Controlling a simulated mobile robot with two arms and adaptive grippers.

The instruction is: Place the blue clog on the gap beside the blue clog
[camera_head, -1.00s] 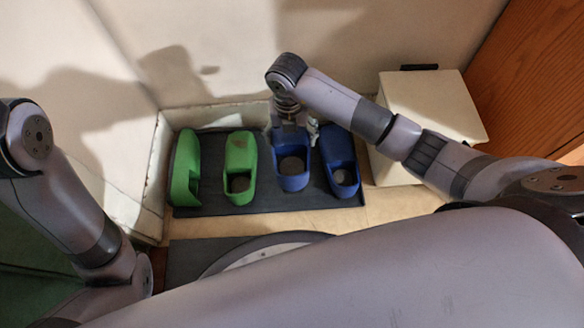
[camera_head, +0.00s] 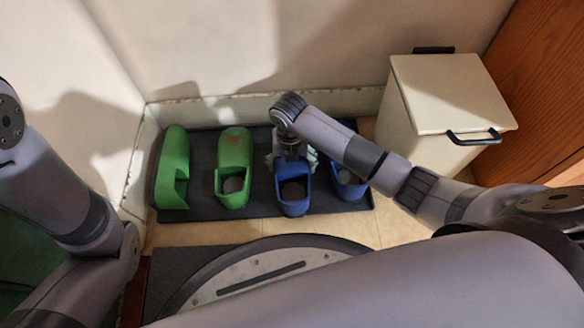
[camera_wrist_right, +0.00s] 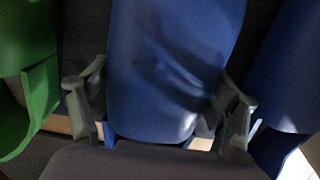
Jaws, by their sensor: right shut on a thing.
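My right gripper (camera_head: 292,154) is shut on a blue clog (camera_head: 293,192), gripping it across its toe end at the back. In the right wrist view this clog (camera_wrist_right: 170,60) lies between the two fingers of the gripper (camera_wrist_right: 160,108). In the head view it appears at or just above the dark mat (camera_head: 204,150); I cannot tell whether it touches. The other blue clog (camera_head: 348,184) is to its right, partly hidden by my right arm. It also shows in the right wrist view (camera_wrist_right: 290,70). My left gripper is out of view.
An upright green clog (camera_head: 233,160) stands left of the held clog. Another green clog (camera_head: 173,165) lies on its side at the mat's left end. A cream bin (camera_head: 455,95) with a dark handle stands at the right. Walls close off the back and left.

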